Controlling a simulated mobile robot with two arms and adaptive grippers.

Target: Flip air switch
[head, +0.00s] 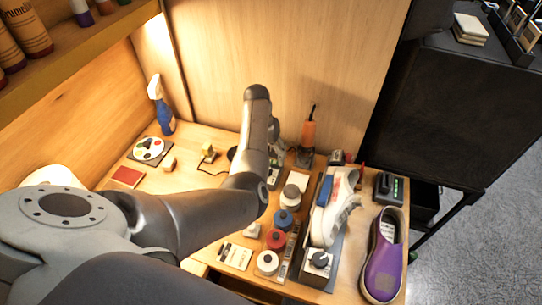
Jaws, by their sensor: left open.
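My left arm comes in from the left, and its forearm rises over the middle of the table. My left gripper (275,148) is small and partly hidden behind the wrist; it is open, above the back of the table. I see no object held in it. A small grey-white unit (273,176) lies just below the gripper, partly hidden by the arm. A black device with a green-lit face (389,187) sits at the right back of the table. A grey box with a black knob (319,262) is at the front. I cannot tell which of these is the air switch.
A white sneaker (334,208) stands on a stand, with a purple shoe (383,262) to its right. Several capped bottles (284,220) stand in a row. An orange tool (308,133) and a blue spray bottle (160,110) stand farther back. Wooden panels close off the back.

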